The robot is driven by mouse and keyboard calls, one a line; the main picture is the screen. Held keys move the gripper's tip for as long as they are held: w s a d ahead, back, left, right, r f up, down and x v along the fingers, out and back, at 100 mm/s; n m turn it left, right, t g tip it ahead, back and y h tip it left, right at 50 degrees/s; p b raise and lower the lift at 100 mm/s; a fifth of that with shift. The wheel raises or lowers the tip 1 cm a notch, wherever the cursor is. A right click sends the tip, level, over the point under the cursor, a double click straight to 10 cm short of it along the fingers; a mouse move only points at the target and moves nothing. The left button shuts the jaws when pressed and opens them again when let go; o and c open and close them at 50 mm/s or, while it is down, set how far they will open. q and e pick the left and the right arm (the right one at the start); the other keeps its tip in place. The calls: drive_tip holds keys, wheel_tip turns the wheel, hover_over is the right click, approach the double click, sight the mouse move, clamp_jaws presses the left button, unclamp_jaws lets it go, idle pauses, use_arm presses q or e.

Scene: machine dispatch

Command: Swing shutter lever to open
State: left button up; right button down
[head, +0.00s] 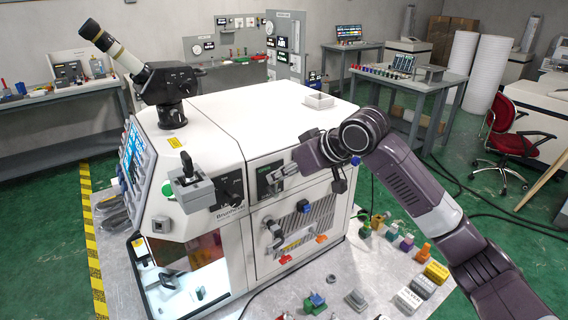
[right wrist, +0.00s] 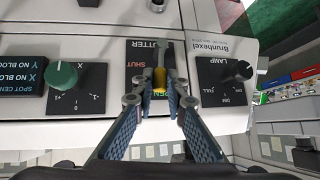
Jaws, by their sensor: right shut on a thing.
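The shutter lever (right wrist: 161,78) shows in the right wrist view as a grey bar with a yellow tip, on a black panel. The panel has a red SHUT label (right wrist: 138,66) beside the bar and a green OPEN label (right wrist: 154,97) near my fingers. My right gripper (right wrist: 160,92) has its fingers on either side of the yellow tip and is shut on it. In the head view my right gripper (head: 278,178) reaches the front of the white machine (head: 240,130) from the right and partly hides the panel. The left gripper does not show.
A green knob (right wrist: 62,75) and a black lamp knob (right wrist: 243,69) flank the lever panel. Below it in the head view are a vented panel with orange and blue clips (head: 303,206). Several small coloured items (head: 421,252) lie on the metal table (head: 345,270).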

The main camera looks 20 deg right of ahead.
drive_tip(key=shift+s+a+f+h+p, duration=0.15)
drive_tip(key=shift+a+h+p, duration=0.2)
drive_tip(key=shift+h+p, duration=0.2)
drive_tip(key=shift+n, duration=0.3)
drive_tip(key=c, duration=1.9)
unclamp_jaws()
drive_tip(key=shift+c, duration=0.2)
drive_tip(key=v, duration=1.2)
drive_tip(key=shift+s, duration=0.1)
